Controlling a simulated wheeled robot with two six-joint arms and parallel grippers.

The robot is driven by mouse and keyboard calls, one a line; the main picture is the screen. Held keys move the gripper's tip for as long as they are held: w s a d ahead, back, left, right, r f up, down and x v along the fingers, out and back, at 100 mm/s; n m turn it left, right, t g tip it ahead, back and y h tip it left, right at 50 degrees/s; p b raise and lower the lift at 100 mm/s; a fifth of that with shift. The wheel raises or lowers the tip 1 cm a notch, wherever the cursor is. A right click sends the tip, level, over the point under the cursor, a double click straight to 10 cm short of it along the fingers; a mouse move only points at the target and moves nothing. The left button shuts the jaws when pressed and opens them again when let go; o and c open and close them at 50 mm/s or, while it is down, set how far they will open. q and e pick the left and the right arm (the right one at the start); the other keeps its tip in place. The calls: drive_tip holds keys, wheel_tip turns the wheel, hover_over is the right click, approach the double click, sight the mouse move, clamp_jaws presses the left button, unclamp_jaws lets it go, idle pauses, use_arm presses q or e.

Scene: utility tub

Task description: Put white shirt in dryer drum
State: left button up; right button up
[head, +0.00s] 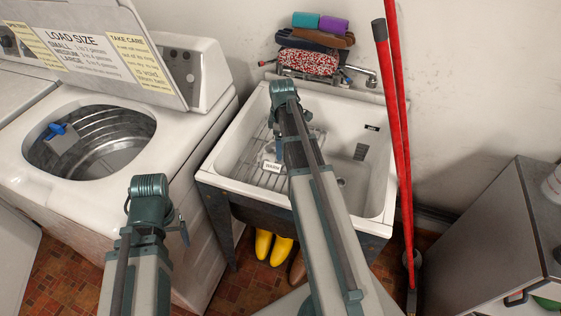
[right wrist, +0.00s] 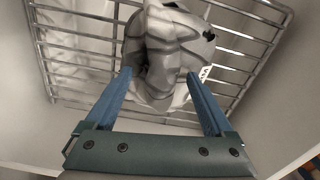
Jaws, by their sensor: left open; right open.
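A bunched white-grey cloth (right wrist: 165,50), which looks like the white shirt, lies on a wire rack (right wrist: 85,45) in the right wrist view. In the head view, my right arm hides most of it. My right gripper (right wrist: 160,75) is open, its two blue fingers on either side of the cloth's near part. I cannot tell whether they touch it. My left gripper (head: 184,232) is open at the lower left in the head view, apart from the cloth. An open metal drum (head: 115,125) sits in a white machine at the left. A grey piece with a blue part (head: 60,133) is at its left side.
The rack is inside a white utility tub (head: 250,110). A raised lid (head: 95,45) stands behind the drum opening. Red poles (head: 404,150) rise at the tub's right. A grey cabinet (head: 500,230) stands far right. Yellow boots (head: 272,247) are under the tub.

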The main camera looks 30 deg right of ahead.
clamp_jaws()
idle(0.4)
drive_tip(key=shift+r, duration=0.2)
wheel_tip(320, 180, up, 10)
drive_tip(key=p, duration=1)
drive_tip(key=shift+f, duration=0.1)
